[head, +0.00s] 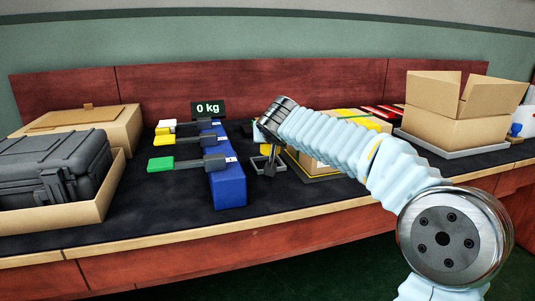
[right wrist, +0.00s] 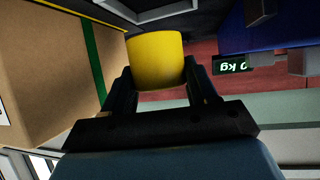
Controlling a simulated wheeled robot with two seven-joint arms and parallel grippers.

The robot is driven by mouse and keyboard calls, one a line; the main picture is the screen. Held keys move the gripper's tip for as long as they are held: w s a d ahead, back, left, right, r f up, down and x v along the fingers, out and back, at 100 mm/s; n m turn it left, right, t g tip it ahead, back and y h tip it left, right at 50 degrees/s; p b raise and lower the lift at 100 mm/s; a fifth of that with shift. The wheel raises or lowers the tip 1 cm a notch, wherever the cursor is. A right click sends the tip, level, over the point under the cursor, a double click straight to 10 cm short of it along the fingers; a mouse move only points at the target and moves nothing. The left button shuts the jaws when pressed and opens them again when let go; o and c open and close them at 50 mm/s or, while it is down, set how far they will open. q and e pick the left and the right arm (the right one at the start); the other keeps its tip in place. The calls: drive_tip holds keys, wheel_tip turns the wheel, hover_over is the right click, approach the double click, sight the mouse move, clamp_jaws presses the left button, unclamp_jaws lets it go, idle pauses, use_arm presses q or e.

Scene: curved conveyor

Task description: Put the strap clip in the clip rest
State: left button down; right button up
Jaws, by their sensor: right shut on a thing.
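My right gripper (head: 269,166) reaches over the counter beside the blue block, pointing down. In the right wrist view the gripper (right wrist: 158,82) is shut on a yellow piece (right wrist: 155,58), which looks like the strap clip; its far end stands out past the fingers. In the head view the clip is mostly hidden by the gripper and arm. A small grey tray-like frame with a pale rim (right wrist: 150,14) lies beyond the clip in the wrist view and may be the clip rest; I cannot tell for sure. My left gripper is not in view.
A blue block (head: 229,186) with green, yellow and white-ended arms stands left of the gripper. A strapped carton (head: 312,163) is close on the right. A black case (head: 50,170) sits far left, an open box (head: 440,122) far right. The dark front countertop is clear.

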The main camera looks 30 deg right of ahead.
sight(267, 151)
drive_tip(key=shift+w+f, duration=0.55)
drive_tip(key=shift+f, duration=0.1)
drive_tip(key=f, duration=0.1)
drive_tip(key=f+b, duration=0.1)
drive_tip(key=f, duration=0.1)
drive_tip(key=shift+w+f, duration=0.2)
drive_tip(key=shift+f, duration=0.05)
drive_tip(key=o, duration=1.2)
drive_tip(key=shift+o, duration=0.2)
drive_tip(key=v, duration=1.2)
drive_tip(key=shift+b, duration=0.35)
